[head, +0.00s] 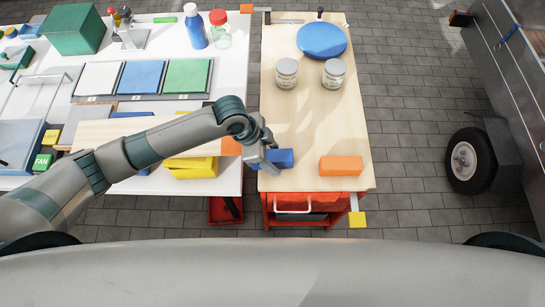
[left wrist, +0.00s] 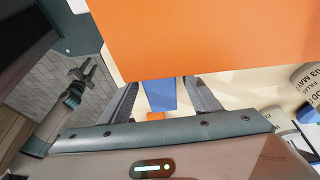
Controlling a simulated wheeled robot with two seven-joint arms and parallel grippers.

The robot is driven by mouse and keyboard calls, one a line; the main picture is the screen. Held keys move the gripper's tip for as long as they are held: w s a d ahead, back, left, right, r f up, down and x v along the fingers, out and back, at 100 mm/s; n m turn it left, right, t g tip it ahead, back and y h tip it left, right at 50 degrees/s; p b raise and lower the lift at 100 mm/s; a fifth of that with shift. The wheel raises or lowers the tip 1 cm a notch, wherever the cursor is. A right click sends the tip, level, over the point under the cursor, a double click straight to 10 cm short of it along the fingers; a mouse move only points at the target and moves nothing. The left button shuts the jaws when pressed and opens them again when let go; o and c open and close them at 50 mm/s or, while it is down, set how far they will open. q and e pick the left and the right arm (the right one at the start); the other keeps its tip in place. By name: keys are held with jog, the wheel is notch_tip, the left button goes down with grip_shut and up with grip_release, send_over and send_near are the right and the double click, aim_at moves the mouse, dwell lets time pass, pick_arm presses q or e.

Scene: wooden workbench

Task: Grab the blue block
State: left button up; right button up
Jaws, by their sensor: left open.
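The blue block (head: 286,158) lies near the left edge of the wooden bench top in the head view, partly hidden by my left gripper (head: 264,158). That gripper is at the block's left end with its fingers pointing down. In the left wrist view, the blue block (left wrist: 160,94) shows between the two spread fingers of my left gripper (left wrist: 163,98), with a gap on each side. I cannot tell whether the fingertips are level with the block. In the left wrist view, what looks like my right gripper (left wrist: 84,74) hangs over the floor, small and dark.
An orange block (head: 341,165) lies to the right on the bench. Two jars (head: 287,73) and a blue plate (head: 322,40) stand farther back. An orange thing (head: 231,146) left of the gripper fills the top of the left wrist view (left wrist: 200,35). The bench middle is clear.

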pick_arm(q)
jog(key=shift+f, duration=0.3)
dwell(0.5)
jog(key=c, duration=1.2)
